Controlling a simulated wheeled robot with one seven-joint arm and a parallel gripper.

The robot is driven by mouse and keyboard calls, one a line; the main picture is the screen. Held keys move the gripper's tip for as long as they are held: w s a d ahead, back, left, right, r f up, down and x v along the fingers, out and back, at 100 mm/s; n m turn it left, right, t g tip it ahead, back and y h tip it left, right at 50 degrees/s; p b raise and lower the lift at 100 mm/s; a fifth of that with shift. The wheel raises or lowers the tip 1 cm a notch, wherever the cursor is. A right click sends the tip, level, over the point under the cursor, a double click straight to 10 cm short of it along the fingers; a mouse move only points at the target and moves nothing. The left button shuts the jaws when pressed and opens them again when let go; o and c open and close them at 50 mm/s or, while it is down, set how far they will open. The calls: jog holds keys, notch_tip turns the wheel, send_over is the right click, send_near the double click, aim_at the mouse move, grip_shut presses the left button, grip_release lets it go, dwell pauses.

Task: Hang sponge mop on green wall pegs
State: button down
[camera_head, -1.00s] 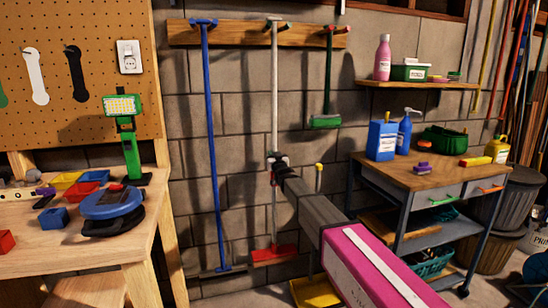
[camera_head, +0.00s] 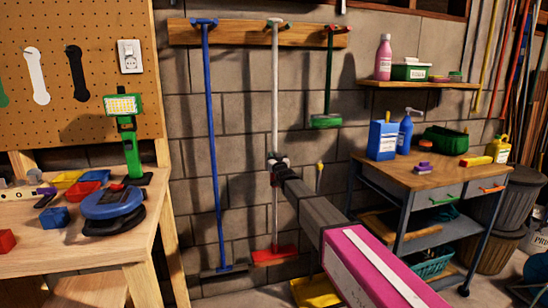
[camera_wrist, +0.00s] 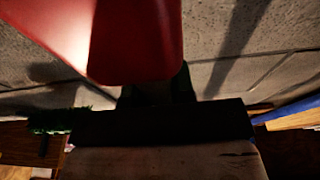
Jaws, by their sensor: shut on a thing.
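The sponge mop (camera_head: 274,95) has a pale pole and a red head (camera_head: 274,256). It is upright in front of the wall, with its top at the middle pegs (camera_head: 284,24) of the wooden rail. The pegs look dark, and their green is hard to make out. I cannot tell whether the top rests on them. My gripper (camera_head: 277,162) is shut on the pole about halfway down. In the wrist view a glossy red surface (camera_wrist: 135,40) fills the top centre; I cannot tell which part it is, and it hides the grip.
A blue long-handled tool (camera_head: 211,140) hangs left of the mop and a short green brush (camera_head: 326,121) hangs to its right. A workbench (camera_head: 100,240) stands at left and a cart (camera_head: 430,178) at right. A yellow dustpan (camera_head: 315,291) is low beside my arm.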

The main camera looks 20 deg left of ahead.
jog(key=shift+f, duration=0.45)
jog(key=c, duration=0.9)
grip_release()
jog(key=v, duration=1)
jog(key=s+d+f+m+g+h, duration=0.1)
jog(key=s+d+f+g+h, duration=0.15)
jog(key=d+f, duration=0.55)
jog(key=s+d+f+m+g+h, duration=0.25)
jog(key=d+f, duration=0.25)
jog(key=d, duration=0.6)
jog(key=s+d+f+g+h, duration=0.1)
jog(key=d+f+g+h, duration=0.25)
jog(key=d+f, duration=0.45)
jog(key=s+d+f+m+g+h, duration=0.1)
jog(key=s+d+f+g, duration=0.3)
jog(key=s+d, duration=0.5)
jog(key=s+d+f+m+g+h, duration=0.1)
jog(key=s+d+f+g, duration=0.3)
jog(key=s+d, duration=0.6)
jog(key=s+m+g, duration=0.1)
jog(key=s, duration=0.1)
jog(key=shift+s, duration=0.4)
jog(key=shift+d+h, duration=0.1)
jog(key=shift+h, duration=0.15)
